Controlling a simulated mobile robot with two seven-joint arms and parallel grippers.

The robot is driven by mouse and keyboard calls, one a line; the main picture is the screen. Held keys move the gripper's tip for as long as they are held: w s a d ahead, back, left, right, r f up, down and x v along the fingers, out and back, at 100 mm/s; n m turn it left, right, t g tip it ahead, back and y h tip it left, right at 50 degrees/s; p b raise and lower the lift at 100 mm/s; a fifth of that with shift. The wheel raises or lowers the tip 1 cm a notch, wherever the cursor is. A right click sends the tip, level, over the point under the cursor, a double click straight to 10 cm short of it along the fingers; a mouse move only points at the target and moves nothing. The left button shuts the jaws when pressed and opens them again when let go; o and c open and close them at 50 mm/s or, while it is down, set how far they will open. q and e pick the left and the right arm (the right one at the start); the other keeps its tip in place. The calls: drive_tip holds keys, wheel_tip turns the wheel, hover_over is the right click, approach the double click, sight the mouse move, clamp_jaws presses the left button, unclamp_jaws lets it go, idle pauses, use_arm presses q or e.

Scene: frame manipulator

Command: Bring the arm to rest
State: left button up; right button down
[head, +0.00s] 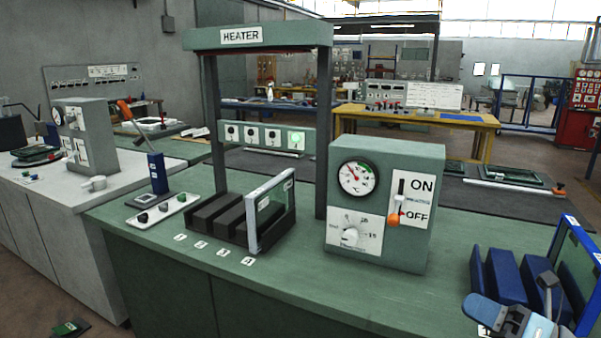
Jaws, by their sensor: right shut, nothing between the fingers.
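My right gripper (549,282) is at the lower right corner, with its light blue wrist at the bottom edge. Its fingers are shut with nothing between them, in front of the blue slotted rack (497,275). I cannot tell whether they touch it. A blue-edged frame with a clear pane (580,262) stands upright at the rack's right end. My left gripper is not in view.
A green bench carries the heater stand (216,110), with dark slotted blocks and an upright grey frame (270,212) at their right end. The control box (381,205) has its orange-knobbed lever at OFF. Bare bench top lies in front of the box.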

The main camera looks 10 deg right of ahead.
drive_tip(key=s+a+f+m+h, duration=0.2)
drive_tip(key=f+m+h, duration=0.2)
drive_tip(key=f+m, duration=0.55)
drive_tip(key=s+a+f+m+t+h, duration=0.1)
drive_tip(key=s+a+f+m+h, duration=0.25)
drive_tip(key=f+m, duration=0.55)
drive_tip(key=s+a+f+m+h, duration=0.15)
drive_tip(key=f+m+h, duration=0.25)
drive_tip(key=f+m, duration=0.45)
drive_tip(key=s+a+f+m+g+p, duration=0.2)
drive_tip(key=s+a+f+m+g, duration=0.3)
drive_tip(key=a, duration=0.3)
use_arm(q)
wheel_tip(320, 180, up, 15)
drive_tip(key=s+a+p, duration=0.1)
drive_tip(key=p, duration=1.8)
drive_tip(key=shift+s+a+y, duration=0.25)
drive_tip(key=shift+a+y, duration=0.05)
use_arm(e)
wheel_tip(320, 180, up, 15)
drive_tip(key=s+d+m+t, duration=0.1)
drive_tip(key=s+d, duration=0.1)
drive_tip(key=shift+d, duration=0.15)
